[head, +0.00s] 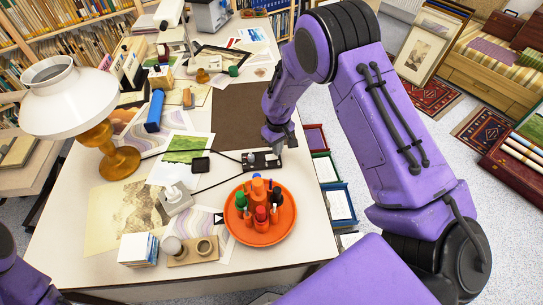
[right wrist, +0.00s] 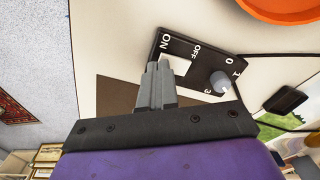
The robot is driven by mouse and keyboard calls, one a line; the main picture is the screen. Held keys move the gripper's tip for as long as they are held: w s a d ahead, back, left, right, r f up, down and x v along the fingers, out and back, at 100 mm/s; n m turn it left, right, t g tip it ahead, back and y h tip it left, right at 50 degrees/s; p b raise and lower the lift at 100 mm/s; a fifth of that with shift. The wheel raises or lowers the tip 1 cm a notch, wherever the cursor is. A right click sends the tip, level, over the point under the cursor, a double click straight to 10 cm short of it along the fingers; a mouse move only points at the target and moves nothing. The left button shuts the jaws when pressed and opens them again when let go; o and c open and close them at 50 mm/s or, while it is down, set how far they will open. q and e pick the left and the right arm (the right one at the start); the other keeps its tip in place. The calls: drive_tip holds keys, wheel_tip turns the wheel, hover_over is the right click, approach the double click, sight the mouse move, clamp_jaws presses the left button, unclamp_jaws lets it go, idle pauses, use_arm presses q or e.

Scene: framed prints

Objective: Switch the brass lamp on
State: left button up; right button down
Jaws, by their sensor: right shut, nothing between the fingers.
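The brass lamp (head: 118,162) stands at the left of the desk, with a shiny amber-brown base and a wide white shade (head: 66,98). A black control box (head: 262,161) lies near the desk's middle. In the right wrist view the box (right wrist: 206,43) shows ON and OFF labels, a white switch piece (right wrist: 181,66) and a grey knob (right wrist: 219,82) beside numbers. My right gripper (right wrist: 158,66) is shut and empty, its fingertips close to the ON end of the white piece. I cannot tell if they touch. My left gripper is out of view.
An orange round tray (head: 284,228) with several bottles is in front of the box. A small black block (head: 200,164), a grey device (head: 176,199) and dark cables lie to its left. A brown mat (head: 240,108) lies behind. Prints and a blue case (head: 155,110) cover the left side.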

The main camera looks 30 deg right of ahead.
drive_tip(key=shift+f+b, duration=0.35)
drive_tip(key=shift+f, duration=0.35)
idle(0.3)
wheel_tip(320, 180, up, 7)
drive_tip(key=p, duration=0.7)
drive_tip(key=shift+r, duration=0.1)
